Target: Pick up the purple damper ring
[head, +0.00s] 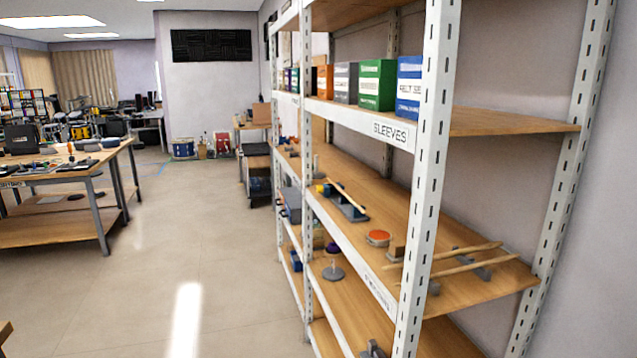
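A small dark purple piece (332,247) sits at the top of a short stand on the lower shelf of the white-framed rack. It may be the purple damper ring, but it is too small to make out a ring shape. The stand has a round grey base (333,273). Neither of my grippers is in view.
The rack's white front post (428,170) stands close on the right. Its middle shelf holds drumsticks (460,262), a round orange-topped piece (379,237) and a grey holder (346,208). A grey item (374,349) shows at the bottom. A workbench (65,170) stands left; the floor between is clear.

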